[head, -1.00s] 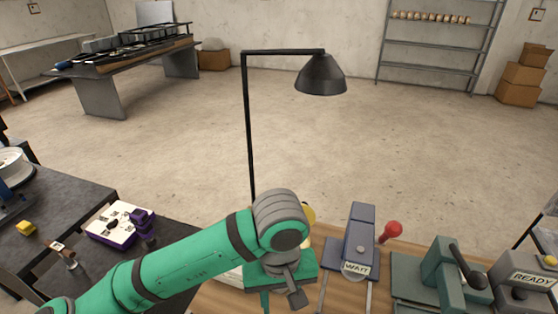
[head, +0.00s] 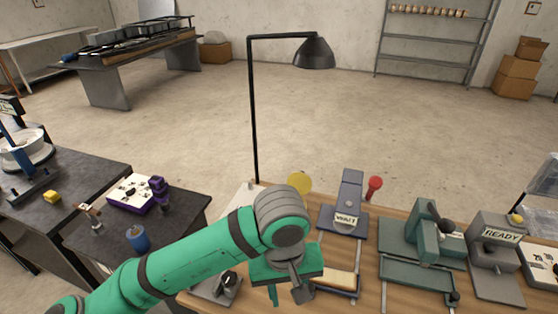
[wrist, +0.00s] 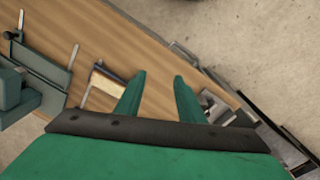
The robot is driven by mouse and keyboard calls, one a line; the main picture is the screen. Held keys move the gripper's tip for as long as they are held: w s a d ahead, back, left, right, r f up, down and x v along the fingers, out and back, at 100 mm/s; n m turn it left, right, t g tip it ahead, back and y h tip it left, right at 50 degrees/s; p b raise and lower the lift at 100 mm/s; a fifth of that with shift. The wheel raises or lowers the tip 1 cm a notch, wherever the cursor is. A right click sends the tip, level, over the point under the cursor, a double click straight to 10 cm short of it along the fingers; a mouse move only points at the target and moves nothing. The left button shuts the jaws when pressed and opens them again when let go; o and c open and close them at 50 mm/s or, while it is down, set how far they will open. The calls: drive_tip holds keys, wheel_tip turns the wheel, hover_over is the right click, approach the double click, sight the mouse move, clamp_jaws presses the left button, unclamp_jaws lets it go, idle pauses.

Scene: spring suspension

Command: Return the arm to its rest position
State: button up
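My green arm (head: 200,250) reaches from the lower left of the head view to a grey wrist joint at the middle, above the wooden bench (head: 375,300). My gripper (wrist: 161,74) shows in the wrist view as two green fingers set well apart, with only bare wood between them. It is open and empty. In the head view its fingers are partly hidden by my own wrist. It hangs over the bench near a pale, wood-topped piece (head: 335,280), which also shows in the wrist view (wrist: 106,80).
A grey press marked WAIT (head: 346,205), a green press (head: 425,235) and a grey unit marked READY (head: 495,250) stand on the bench. A black lamp (head: 314,54) rises behind. A dark side table (head: 185,215) holds a purple-and-white unit (head: 135,195).

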drive_tip(key=w+d+r+m+t+h, duration=0.25)
drive_tip(key=d+h, duration=0.45)
drive_tip(key=d, duration=0.8)
drive_tip(key=w+d+r+n+t+h, duration=0.4)
drive_tip(key=w+d+r+t+h, duration=0.3)
drive_tip(key=d+t, duration=0.1)
drive_tip(key=s+a+f+n+t+y, duration=0.35)
drive_tip(key=a+f+y, duration=0.3)
drive_tip(key=f, duration=0.35)
drive_tip(key=s+a+f+n+t+y, duration=0.3)
drive_tip(key=s+a+f+y, duration=0.3)
drive_tip(key=f, duration=0.4)
drive_tip(key=s+a+f+m, duration=0.2)
drive_tip(key=s+a+m, duration=0.1)
drive_tip(key=s, duration=0.4)
drive_tip(key=s+a+f+m+g+y, duration=0.1)
drive_tip(key=s+a+f+m, duration=0.1)
drive_tip(key=s+a, duration=0.3)
drive_tip(key=s+a+f+m+y, duration=0.1)
drive_tip(key=s+a+m, duration=0.3)
drive_tip(key=s, duration=0.5)
drive_tip(key=shift+s+f+g, duration=0.2)
drive_tip(key=shift+f+g, duration=0.2)
drive_tip(key=shift+f, duration=0.35)
drive_tip(key=shift+s+a+r+m, duration=0.1)
drive_tip(key=shift+s+a+m, duration=0.1)
drive_tip(key=shift+s+m, duration=0.15)
drive_tip(key=shift+c, duration=0.5)
